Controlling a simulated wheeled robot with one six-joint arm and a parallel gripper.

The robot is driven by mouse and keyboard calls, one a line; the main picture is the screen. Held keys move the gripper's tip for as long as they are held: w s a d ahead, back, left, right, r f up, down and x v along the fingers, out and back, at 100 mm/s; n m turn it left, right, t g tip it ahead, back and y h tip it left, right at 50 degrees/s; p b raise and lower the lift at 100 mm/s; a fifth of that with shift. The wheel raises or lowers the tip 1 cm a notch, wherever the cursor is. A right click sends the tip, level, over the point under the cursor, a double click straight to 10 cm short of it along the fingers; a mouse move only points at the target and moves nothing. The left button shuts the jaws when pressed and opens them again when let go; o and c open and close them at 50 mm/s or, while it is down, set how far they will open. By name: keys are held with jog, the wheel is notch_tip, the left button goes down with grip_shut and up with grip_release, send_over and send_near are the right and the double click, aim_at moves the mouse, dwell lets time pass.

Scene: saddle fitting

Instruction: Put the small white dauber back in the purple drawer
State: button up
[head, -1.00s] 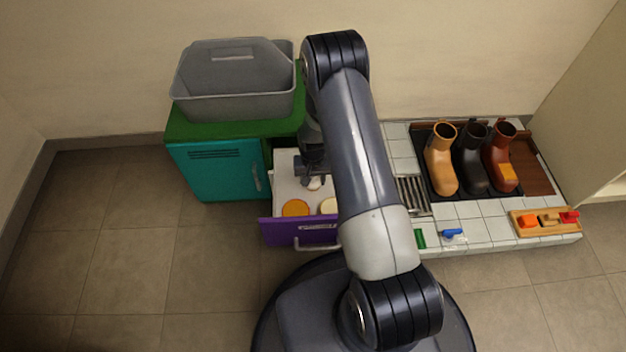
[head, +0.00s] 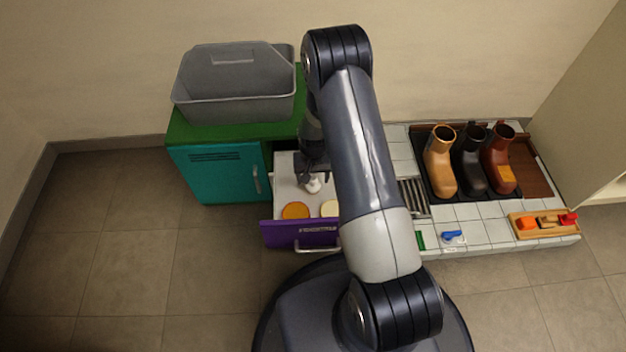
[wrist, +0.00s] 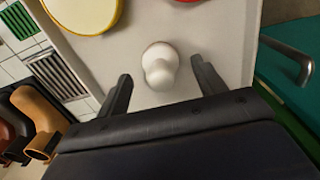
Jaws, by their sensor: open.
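The small white dauber (wrist: 160,66) stands on the pale floor of the purple drawer, and it also shows in the head view (head: 313,186). The purple drawer (head: 290,234) is pulled out of the cabinet. My gripper (wrist: 162,84) is open, with one finger on each side of the dauber and gaps between the fingers and it. In the head view my gripper (head: 309,184) is low inside the drawer, partly hidden by my arm.
An orange-topped round tin (head: 295,211) and a cream one (head: 329,208) sit at the drawer's front. A grey bin (head: 235,98) stands on the green-topped cabinet (head: 185,128). Boots (head: 440,165) and a brush tray (head: 519,230) are on the tiled bench at right.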

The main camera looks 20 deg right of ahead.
aim_at(313, 178)
notch_tip(313, 178, up, 9)
jog(key=shift+r+p, duration=0.15)
jog(key=shift+p, duration=1)
